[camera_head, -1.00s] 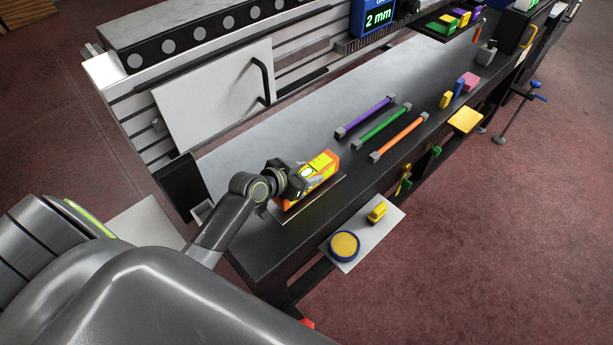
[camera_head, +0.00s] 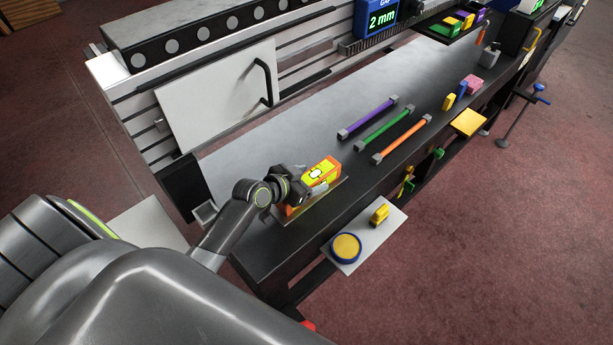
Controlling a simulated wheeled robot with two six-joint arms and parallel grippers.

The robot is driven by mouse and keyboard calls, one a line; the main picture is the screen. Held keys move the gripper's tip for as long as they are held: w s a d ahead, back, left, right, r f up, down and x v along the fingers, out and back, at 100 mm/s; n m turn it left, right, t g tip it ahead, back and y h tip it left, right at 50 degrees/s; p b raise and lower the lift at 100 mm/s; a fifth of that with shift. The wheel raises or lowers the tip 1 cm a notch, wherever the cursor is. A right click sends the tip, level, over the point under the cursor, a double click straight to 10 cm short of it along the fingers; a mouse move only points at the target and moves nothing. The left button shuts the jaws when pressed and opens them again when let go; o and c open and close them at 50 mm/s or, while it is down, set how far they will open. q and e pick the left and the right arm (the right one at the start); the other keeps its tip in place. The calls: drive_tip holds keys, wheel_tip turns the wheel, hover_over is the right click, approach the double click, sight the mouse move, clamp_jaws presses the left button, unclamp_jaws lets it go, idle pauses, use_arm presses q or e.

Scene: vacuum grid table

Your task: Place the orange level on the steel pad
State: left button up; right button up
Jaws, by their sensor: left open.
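The orange level (camera_head: 325,172), a block with yellow panels, lies on the steel pad (camera_head: 337,191) near the left end of the dark table. Part of the pad's edge shows along the level's right and lower side. My left gripper (camera_head: 302,185) is open at the level's left side, close to it. I cannot tell whether its fingers touch the level, and the gripper hides part of its left side. My right gripper is not in view.
Purple (camera_head: 368,117), green (camera_head: 387,128) and orange (camera_head: 402,139) bars lie on the table to the right. A white side shelf (camera_head: 368,246) holds a round yellow-and-blue piece (camera_head: 346,248) and a yellow block (camera_head: 380,214). A white panel with a black handle (camera_head: 218,86) stands behind.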

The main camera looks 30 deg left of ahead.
use_arm(q)
drive_tip(key=shift+r, duration=0.15)
drive_tip(key=v, duration=1)
drive_tip(key=shift+s+a+b, duration=0.1)
drive_tip(key=shift+s+b, duration=0.1)
drive_tip(key=shift+b, duration=0.1)
drive_tip(key=shift+v, duration=0.8)
